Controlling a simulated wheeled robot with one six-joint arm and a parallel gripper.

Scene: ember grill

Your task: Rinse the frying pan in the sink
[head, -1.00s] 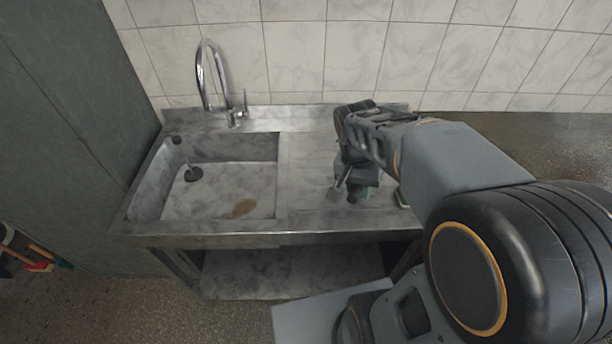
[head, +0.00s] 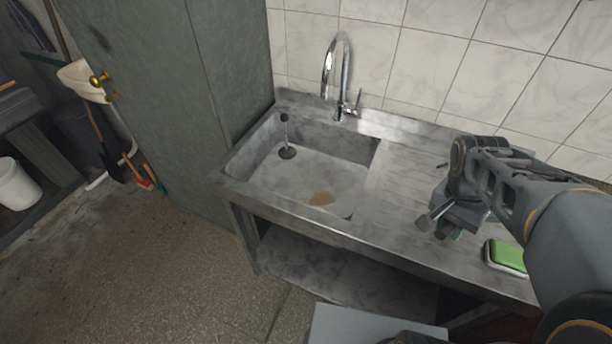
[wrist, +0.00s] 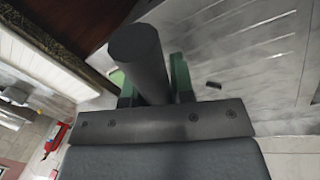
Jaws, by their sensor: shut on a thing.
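My gripper (head: 440,222) is over the drainboard right of the basin. In the wrist view my gripper (wrist: 152,85) is shut, with its green fingers on either side of a dark grey round rod (wrist: 138,55). The rod looks like a handle; I cannot tell whether it belongs to the frying pan. No pan body shows in either current view.
A green sponge (head: 507,256) in a pale holder lies on the drainboard right of my gripper. A grey-green cabinet (head: 185,100) stands left of the sink. A white bucket (head: 15,185) is on the floor at far left. The tiled wall (head: 440,60) closes the back.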

